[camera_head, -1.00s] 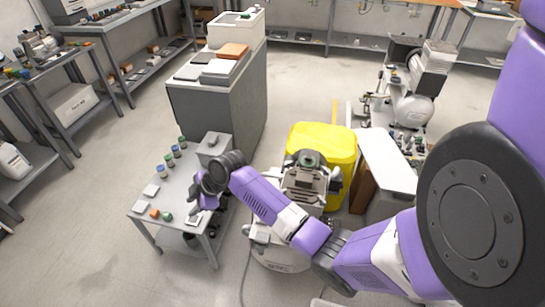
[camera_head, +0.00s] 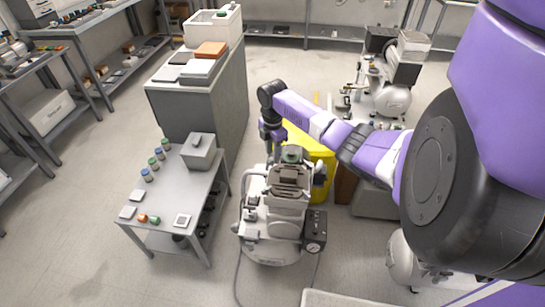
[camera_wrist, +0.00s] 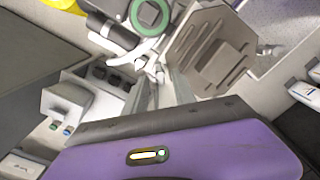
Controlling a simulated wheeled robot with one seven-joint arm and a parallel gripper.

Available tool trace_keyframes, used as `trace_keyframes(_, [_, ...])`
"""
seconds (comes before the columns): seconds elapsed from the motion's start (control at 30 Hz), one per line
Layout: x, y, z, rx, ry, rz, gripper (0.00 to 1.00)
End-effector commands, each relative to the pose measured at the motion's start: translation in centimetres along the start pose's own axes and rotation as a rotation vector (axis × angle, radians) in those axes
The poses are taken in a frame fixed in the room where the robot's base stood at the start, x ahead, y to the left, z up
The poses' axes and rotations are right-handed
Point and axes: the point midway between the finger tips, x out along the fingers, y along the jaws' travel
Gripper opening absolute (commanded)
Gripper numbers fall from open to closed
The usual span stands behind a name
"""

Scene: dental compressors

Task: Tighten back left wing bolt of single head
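The single-head compressor (camera_head: 272,222) stands on the floor in the middle of the head view, with a dark finned head on top. In the wrist view, a round green-ringed part (camera_wrist: 152,17) and a brownish finned plate (camera_wrist: 212,52) of its head show at the top. Small pale metal pieces (camera_wrist: 148,52) lie between them; I cannot tell which is the back left wing bolt. My gripper (camera_head: 272,137) points down just behind the head. In the wrist view its grey fingers (camera_wrist: 162,88) appear slightly apart, with nothing clearly held; their contact with the bolt is unclear.
A grey cart (camera_head: 165,205) with jars, small blocks and a grey box (camera_head: 198,152) stands to the left. A yellow bin (camera_head: 322,165) is close behind the compressor. A grey cabinet (camera_head: 200,105) stands at the back left. Another compressor (camera_head: 388,98) stands at the back right.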

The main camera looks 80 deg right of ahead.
Motion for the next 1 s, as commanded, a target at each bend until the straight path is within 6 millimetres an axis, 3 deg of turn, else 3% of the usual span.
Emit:
trace_keyframes(0.23, [2.7, 0.0, -0.1, 0.0, 0.001, 0.0, 0.32])
trace_keyframes(0.57, [3.1, 0.0, -0.1, 0.0, 0.001, 0.001, 0.32])
trace_keyframes(0.73, [3.1, 0.0, -0.1, 0.0, 0.001, 0.002, 0.0])
trace_keyframes(1.0, [3.1, 0.0, -0.1, 0.003, 0.001, 0.002, 0.0])
